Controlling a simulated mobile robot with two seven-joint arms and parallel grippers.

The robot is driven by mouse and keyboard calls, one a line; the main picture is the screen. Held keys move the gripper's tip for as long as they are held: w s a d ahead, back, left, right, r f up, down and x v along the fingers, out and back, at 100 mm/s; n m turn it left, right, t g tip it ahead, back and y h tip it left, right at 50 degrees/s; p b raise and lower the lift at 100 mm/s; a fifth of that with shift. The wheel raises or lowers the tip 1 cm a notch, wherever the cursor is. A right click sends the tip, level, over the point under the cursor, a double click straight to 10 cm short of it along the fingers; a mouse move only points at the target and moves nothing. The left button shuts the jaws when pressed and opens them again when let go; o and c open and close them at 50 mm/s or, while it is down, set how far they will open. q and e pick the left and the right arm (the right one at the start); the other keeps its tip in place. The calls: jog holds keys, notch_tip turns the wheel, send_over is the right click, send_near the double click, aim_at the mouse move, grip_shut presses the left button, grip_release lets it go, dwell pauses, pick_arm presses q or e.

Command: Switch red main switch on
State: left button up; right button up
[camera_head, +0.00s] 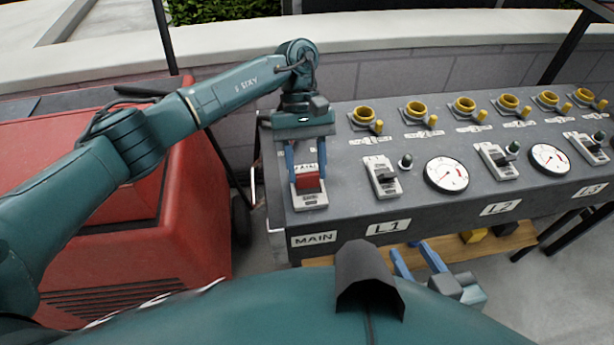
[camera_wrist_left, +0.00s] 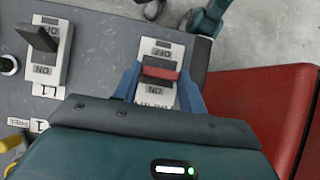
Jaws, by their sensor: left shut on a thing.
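The red main switch (camera_head: 308,181) sits on a white plate at the left end of the grey panel, above the MAIN label. My left gripper (camera_head: 307,170) is over it, with its blue fingers on either side of the red lever. The left wrist view shows the red lever (camera_wrist_left: 160,73) between the fingers, with the OFF mark visible above it and the lower marking partly legible. The gripper is shut on the lever. Which way the lever is tipped is hard to tell. My right gripper (camera_head: 410,247) is below the panel's front edge, with its blue fingers apart and empty.
The L1 switch (camera_head: 383,177) stands right of the main switch, followed by a round gauge (camera_head: 446,174) and the L2 switch (camera_head: 497,161). Yellow-ringed sockets (camera_head: 364,115) line the panel's back. A red box (camera_head: 150,230) stands left of the panel.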

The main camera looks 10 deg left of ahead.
dwell(0.5)
pick_arm(q)
jog(key=o, duration=1)
jog(key=shift+w, duration=0.1)
jog(key=p+v, duration=0.1)
jog(key=v, duration=1.2)
jog(key=shift+w, duration=0.2)
